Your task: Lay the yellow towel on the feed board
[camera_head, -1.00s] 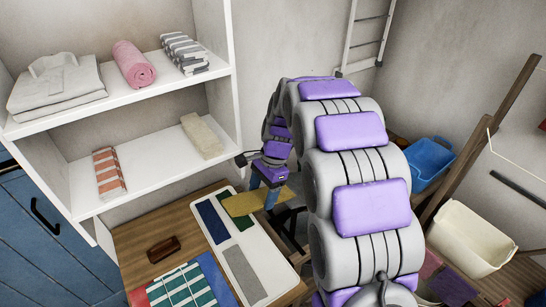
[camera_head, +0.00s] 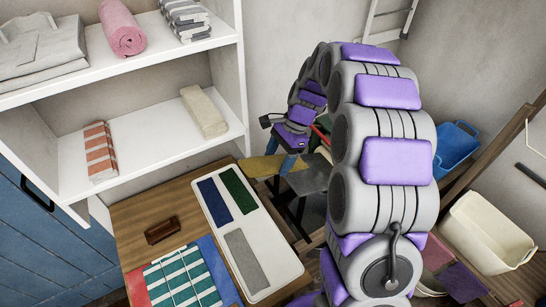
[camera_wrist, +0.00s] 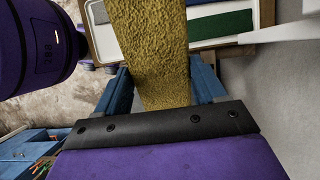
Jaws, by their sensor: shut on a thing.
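The yellow towel (camera_head: 262,167) is held flat in my gripper (camera_head: 284,168), just beyond the far right corner of the wooden table. In the wrist view the towel (camera_wrist: 150,50) runs up between the two blue fingers of my gripper (camera_wrist: 163,88), which is shut on it. I take the white board (camera_head: 247,223) to be the feed board. It lies on the table with a blue, a green and a grey patch on it. In the wrist view the board (camera_wrist: 205,41) shows at the top right with its green patch, partly hidden behind the towel.
A brown block (camera_head: 162,230) and a green-and-white striped cloth (camera_head: 184,281) lie left of the board. White shelves (camera_head: 150,145) with folded cloths stand behind the table. A cream tub (camera_head: 487,238) and a blue basket (camera_head: 455,151) are at the right.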

